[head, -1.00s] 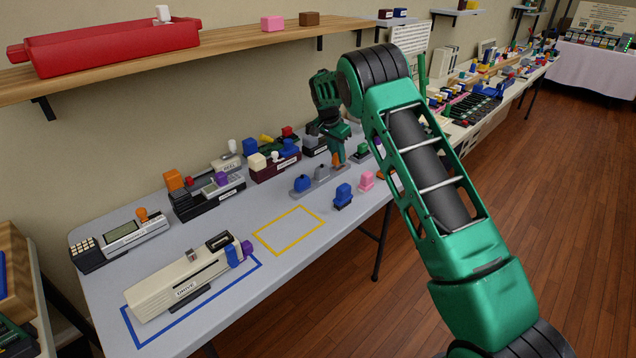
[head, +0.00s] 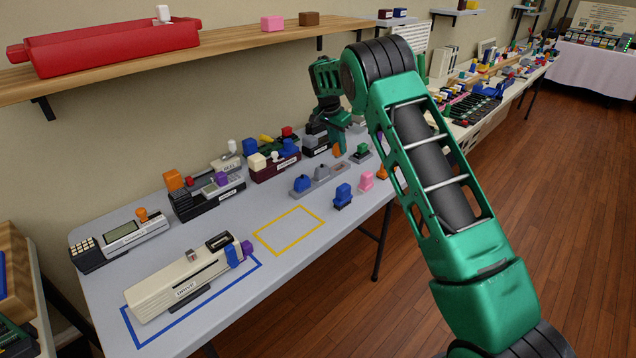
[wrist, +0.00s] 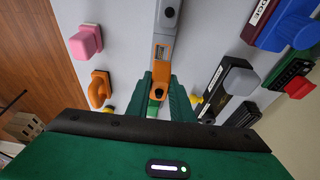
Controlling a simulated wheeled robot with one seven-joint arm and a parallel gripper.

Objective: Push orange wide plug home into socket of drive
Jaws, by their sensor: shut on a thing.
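My gripper (head: 341,148) is shut on an orange plug (wrist: 160,76), above the far end of the table. In the wrist view the plug is between the green fingers, over the end of a grey strip. In the head view only a sliver of orange (head: 336,150) shows by the fingers. The cream drive (head: 165,293), labelled DRIVE, lies in the near left part of the table, well away from my gripper. A dark-rimmed opening (head: 218,241) shows on its top. A blue plug (head: 233,255) and a purple plug (head: 247,248) are at its right end.
The grey strip (head: 328,179) carries a blue and a grey plug. A loose blue plug (head: 343,195) and pink plug (head: 366,181) stand near the front edge. Other devices line the back. The yellow outlined area (head: 290,246) is empty. A shelf (head: 235,44) overhangs the back.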

